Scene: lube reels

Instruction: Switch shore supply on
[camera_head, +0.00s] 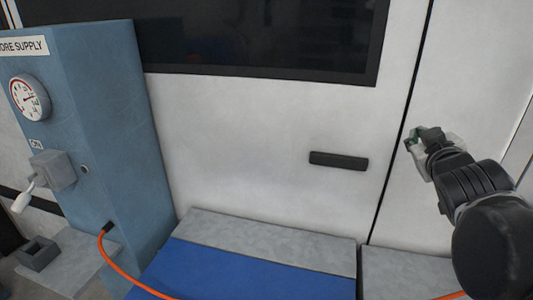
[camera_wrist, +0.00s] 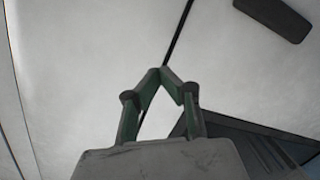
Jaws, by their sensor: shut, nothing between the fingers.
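A blue cabinet (camera_head: 110,130) labelled "SHORE SUPPLY", its first letters cut off, stands at the left of the head view. On its front are a round gauge (camera_head: 30,98) and a grey switch box (camera_head: 53,170). A lever with a pale handle (camera_head: 24,196) sticks out from the box and slants down to the left. My gripper (camera_head: 413,140) is at the right of the head view, far from the cabinet, in front of a white panel. In the wrist view its fingers (camera_wrist: 163,72) meet at the tips, with nothing between them.
A white door (camera_head: 260,140) with a dark window and a black handle (camera_head: 339,161) lies between cabinet and gripper. A blue-and-grey step (camera_head: 250,270) is below it. A dark bracket (camera_head: 37,253) sits low left.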

